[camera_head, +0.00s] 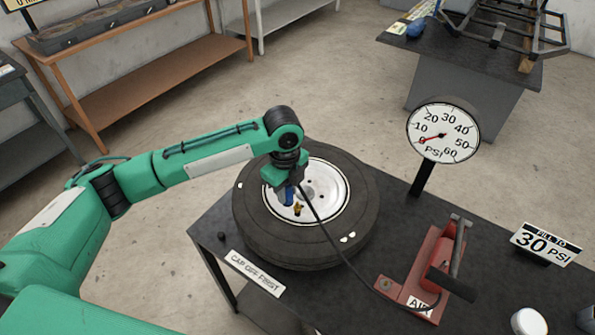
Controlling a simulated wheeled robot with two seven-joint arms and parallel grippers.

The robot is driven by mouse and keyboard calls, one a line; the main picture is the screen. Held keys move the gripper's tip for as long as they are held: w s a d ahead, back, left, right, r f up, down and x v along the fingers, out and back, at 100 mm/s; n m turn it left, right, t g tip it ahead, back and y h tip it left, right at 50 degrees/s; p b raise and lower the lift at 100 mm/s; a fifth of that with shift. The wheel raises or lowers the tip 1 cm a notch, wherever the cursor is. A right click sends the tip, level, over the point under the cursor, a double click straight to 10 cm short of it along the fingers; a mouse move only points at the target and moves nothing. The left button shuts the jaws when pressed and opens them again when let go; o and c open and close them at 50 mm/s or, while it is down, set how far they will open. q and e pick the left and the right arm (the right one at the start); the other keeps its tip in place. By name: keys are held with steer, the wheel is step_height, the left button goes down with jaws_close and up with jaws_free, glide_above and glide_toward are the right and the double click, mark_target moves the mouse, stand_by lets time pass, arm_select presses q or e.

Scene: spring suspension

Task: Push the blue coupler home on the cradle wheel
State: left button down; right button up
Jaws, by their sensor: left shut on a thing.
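A wheel with a black tyre (255,225) and a white rim (335,186) lies flat on the dark bench. My left gripper (287,188) is over the left part of the rim, shut on the blue coupler (288,196). A black hose (325,232) runs from the coupler over the tyre to the red pump. A small brass-coloured valve (298,209) shows just right of and below the coupler. I cannot tell whether the coupler touches it. The gripper fingers are partly hidden by the wrist. My right gripper is not in view.
The red foot pump (412,268) stands right of the wheel. A round gauge (443,131) on a post reads near 0. A "FILL TO 30 PSI" sign (545,244) is at the right. A "CAP OFF FIRST" plate (255,272) and small black cap (221,236) lie at the left edge.

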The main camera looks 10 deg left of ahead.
arm_select(q)
steer(key=w+m, duration=0.1)
steer(key=m, duration=0.1)
steer(key=w+d+r+m+p, duration=0.1)
steer(key=m, duration=0.2)
steer(key=w+d+m+p, duration=0.1)
steer(key=m, duration=0.1)
steer(key=shift+w+r+m, duration=0.1)
steer(key=shift+r+m, duration=0.2)
steer(key=shift+r, duration=0.1)
glide_above(298, 203)
steer(key=shift+f, duration=2.65)
steer(key=shift+f+b, duration=0.7)
steer(key=shift+f, duration=0.45)
steer(key=c, duration=1.1)
jaws_free()
